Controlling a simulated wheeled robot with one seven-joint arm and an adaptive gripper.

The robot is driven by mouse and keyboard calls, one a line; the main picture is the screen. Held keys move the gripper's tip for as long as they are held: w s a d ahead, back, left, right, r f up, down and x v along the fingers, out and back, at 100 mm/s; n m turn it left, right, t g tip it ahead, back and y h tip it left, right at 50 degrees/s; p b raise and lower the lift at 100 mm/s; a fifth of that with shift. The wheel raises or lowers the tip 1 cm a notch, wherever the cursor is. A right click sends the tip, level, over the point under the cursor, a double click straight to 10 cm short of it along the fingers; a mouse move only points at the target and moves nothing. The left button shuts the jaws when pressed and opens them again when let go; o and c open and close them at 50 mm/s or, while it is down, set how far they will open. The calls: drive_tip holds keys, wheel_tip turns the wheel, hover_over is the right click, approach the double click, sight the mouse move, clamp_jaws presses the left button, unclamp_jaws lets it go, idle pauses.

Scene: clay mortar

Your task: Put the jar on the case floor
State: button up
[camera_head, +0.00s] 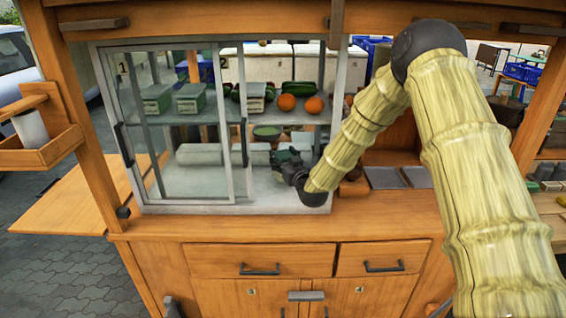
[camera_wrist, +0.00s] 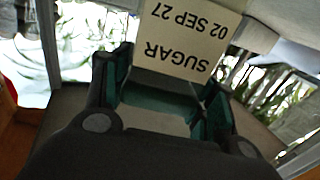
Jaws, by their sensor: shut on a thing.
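My gripper (camera_head: 288,165) reaches through the open right part of the glass case, low over the pale case floor (camera_head: 240,192). In the wrist view, the fingers of my gripper (camera_wrist: 168,75) are shut on the jar, whose cream label (camera_wrist: 187,42) reads "SUGAR 02 SEP 27". The label appears upside down between and beyond the fingertips. Most of the jar's body is hard to make out, and I cannot tell whether its base touches the floor. In the head view I cannot clearly pick out the jar beside my gripper.
A glass door (camera_head: 190,130) covers the case's left part. Pale rolled or rounded items (camera_head: 200,153) lie behind it. The shelf above holds green-lidded containers (camera_head: 190,98), oranges (camera_head: 287,102) and dark green vegetables. Two grey trays (camera_head: 384,177) lie right of the case.

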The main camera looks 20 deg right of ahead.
wheel_tip(320, 180, down, 2)
drive_tip(key=shift+w+f, duration=0.15)
drive_tip(key=o, duration=1.3)
drive_tip(key=shift+f, duration=0.1)
drive_tip(key=s, duration=0.4)
drive_tip(key=s+d+b, duration=0.1)
drive_tip(key=s, duration=0.3)
drive_tip(key=s+b, duration=0.1)
drive_tip(key=s, duration=0.3)
drive_tip(key=shift+s+d, duration=0.1)
drive_tip(key=shift+d, duration=0.1)
